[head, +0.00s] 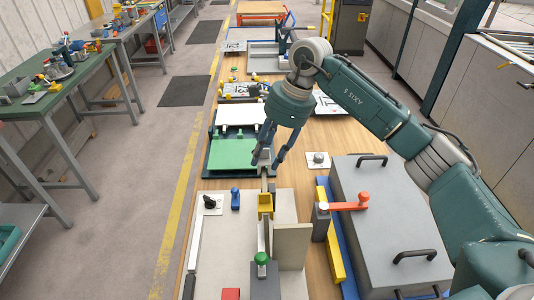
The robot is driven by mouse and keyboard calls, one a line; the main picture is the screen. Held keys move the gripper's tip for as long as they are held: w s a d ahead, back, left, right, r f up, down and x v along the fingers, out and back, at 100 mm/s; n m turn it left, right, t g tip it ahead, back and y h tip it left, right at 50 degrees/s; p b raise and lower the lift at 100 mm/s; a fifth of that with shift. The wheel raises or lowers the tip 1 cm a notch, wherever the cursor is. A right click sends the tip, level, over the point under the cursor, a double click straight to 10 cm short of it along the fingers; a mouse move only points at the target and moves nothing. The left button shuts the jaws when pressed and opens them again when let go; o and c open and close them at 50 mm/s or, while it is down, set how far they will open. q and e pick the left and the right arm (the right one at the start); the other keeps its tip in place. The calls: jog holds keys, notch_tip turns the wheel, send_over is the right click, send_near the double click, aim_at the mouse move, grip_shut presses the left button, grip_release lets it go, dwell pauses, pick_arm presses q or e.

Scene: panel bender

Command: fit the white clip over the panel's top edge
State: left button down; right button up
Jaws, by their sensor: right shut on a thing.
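My right gripper (270,161) comes in from the right and points down over the wooden bench. Its blue fingers are shut on a small pale grey-white piece (264,157), which I take to be the white clip; the fingers partly hide it. Below it in the picture stands a thin upright panel (263,236) with a yellow block (265,202) at its far end. A beige upright plate (293,246) is beside it on the right. The clip is apart from the panel. My left gripper is not in view.
A green board (231,154) lies left of the gripper. A grey box with black handles (392,222) and a red-handled clamp (349,205) stand at right. A green knob (262,258) is near the front. A small white plate with a knob (318,160) sits right of the gripper.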

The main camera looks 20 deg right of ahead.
jog(key=shift+f+b, duration=0.4)
jog(key=shift+f, duration=0.2)
dwell(0.3)
jog(key=o, duration=1)
jog(key=shift+r, duration=0.1)
jog(key=shift+r+p, duration=2.5)
jog(key=shift+r, duration=1.95)
